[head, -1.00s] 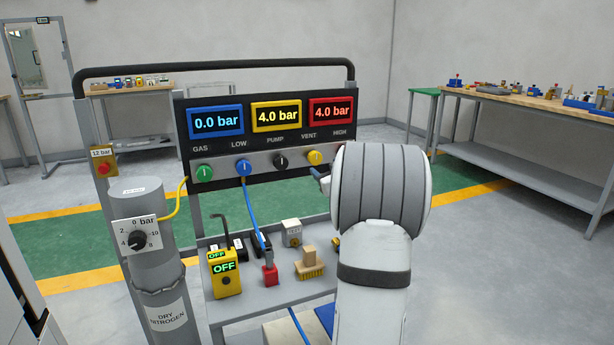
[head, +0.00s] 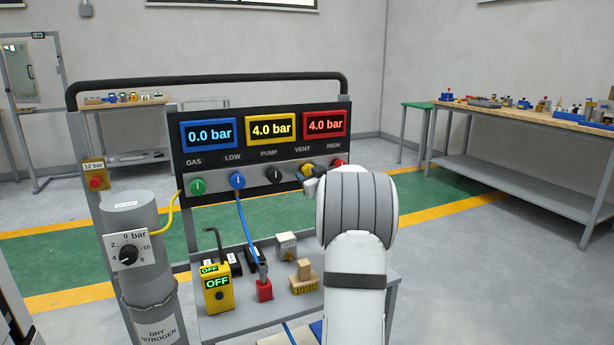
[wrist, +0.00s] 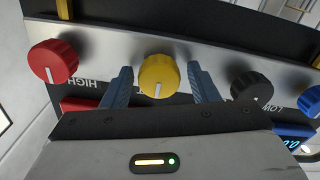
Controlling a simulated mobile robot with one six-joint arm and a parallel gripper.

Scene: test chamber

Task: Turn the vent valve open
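The vent valve is the yellow knob (head: 306,169) under the VENT label on the panel. It also shows in the wrist view (wrist: 159,75), its white mark pointing down in that picture. My gripper (wrist: 163,82) is open, one blue finger on each side of the yellow knob, with a gap visible on both sides. In the head view my gripper (head: 313,180) is at the knob, its fingers partly hidden by my wrist. The displays read 0.0 bar on blue (head: 209,134), 4.0 bar on yellow (head: 271,129) and 4.0 bar on red (head: 325,124).
The red knob (wrist: 54,62) and black knob (wrist: 250,84) flank the yellow one closely. Green (head: 198,187) and blue (head: 237,181) knobs sit further left. A grey cylinder (head: 135,270) stands at left.

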